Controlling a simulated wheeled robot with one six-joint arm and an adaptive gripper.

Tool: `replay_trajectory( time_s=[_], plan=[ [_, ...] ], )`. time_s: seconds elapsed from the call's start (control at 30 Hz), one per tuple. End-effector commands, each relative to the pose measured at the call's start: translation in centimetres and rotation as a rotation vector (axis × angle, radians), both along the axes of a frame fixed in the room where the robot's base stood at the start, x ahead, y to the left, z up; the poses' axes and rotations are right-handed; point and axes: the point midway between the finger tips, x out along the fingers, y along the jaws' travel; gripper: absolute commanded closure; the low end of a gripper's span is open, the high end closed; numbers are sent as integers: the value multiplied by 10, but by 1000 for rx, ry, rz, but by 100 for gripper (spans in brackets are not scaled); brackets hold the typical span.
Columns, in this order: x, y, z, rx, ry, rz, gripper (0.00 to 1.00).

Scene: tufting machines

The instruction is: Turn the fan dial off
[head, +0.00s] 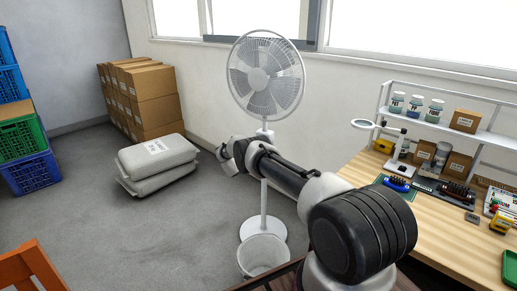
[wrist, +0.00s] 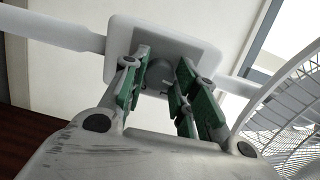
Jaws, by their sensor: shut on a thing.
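The white standing fan (head: 265,75) stands against the back wall, with its head on a thin pole and a round base (head: 263,229). In the wrist view its light control box (wrist: 195,50) sits on the pole, and the round grey fan dial (wrist: 160,72) projects from the box's face. My gripper (wrist: 163,72) is at the box with its green-padded fingers on either side of the dial, shut on it. The fingers partly hide the dial, so its setting cannot be read. In the head view my arm hides the dial and the gripper's fingertips.
The fan's wire guard (wrist: 290,105) is close on the right in the wrist view. A white bin (head: 262,256) stands in front of the fan base. A workbench (head: 345,170) is at right. Grey sacks (head: 158,158) and cardboard boxes (head: 150,95) are at left, with open floor before them.

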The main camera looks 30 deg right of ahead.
Motion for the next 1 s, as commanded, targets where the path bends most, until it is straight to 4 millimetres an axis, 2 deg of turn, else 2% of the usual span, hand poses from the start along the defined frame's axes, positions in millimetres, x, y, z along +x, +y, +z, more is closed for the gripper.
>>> replay_trajectory(
  time_s=[0.3,0.87,0.9,1.0],
  plan=[
    [0,1,-1,-67,111,2,95],
    [1,2,-1,-83,136,4,95],
    [1,2,-1,-83,135,4,66],
    [1,1,-1,-83,135,3,49]
  ],
)
